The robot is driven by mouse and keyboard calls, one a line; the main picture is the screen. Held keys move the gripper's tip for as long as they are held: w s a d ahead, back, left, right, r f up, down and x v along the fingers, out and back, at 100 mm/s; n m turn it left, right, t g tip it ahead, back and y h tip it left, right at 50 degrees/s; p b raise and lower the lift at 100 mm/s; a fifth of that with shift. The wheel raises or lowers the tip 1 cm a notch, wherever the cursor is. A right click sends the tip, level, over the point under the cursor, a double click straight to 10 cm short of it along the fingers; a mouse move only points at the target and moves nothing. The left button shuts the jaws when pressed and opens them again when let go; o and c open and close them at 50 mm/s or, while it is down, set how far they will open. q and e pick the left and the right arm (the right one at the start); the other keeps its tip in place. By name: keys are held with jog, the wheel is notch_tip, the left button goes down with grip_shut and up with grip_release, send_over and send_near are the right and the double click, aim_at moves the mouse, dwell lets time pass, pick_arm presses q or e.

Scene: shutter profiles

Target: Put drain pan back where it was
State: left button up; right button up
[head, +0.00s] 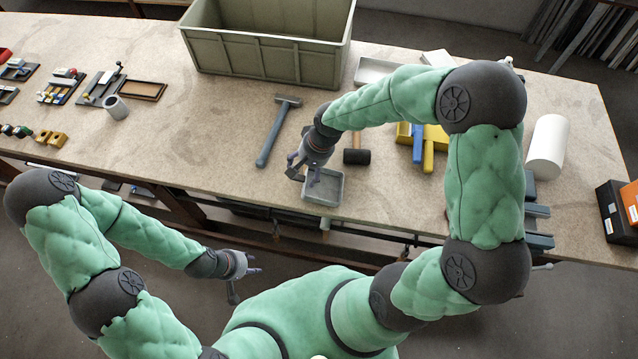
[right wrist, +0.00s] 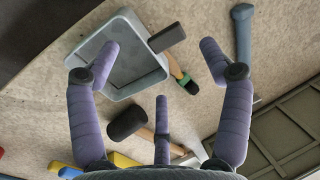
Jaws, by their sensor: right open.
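The drain pan looks to be the small grey rectangular tray (head: 323,188) near the front edge of the bench. It also shows in the right wrist view (right wrist: 112,82), at upper left, and looks empty. My right gripper (head: 308,178) is just above and beside the pan's back left corner in the head view. In the right wrist view its purple fingers (right wrist: 160,65) are spread, with nothing between them. One fingertip overlaps the pan in the picture; I cannot tell whether it touches. My left gripper (head: 245,275) is open and empty, off the bench's front edge.
A hammer (head: 278,130) and a black-headed mallet (head: 357,156) lie near the pan. A dark-ended tool (right wrist: 167,38) overlaps the pan's rim in the wrist view. A large grey-green crate (head: 265,62) stands behind. A white roll (head: 546,147) is at right.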

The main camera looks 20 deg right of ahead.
aim_at(302, 178)
jog(key=shift+x, duration=1.25)
jog(key=shift+w+f, duration=0.1)
jog(key=shift+f, duration=0.35)
jog(key=b+x, duration=0.1)
jog(key=x, duration=0.3)
jog(key=shift+f, duration=0.15)
jog(key=c, duration=1.4)
jog(key=shift+c, duration=0.2)
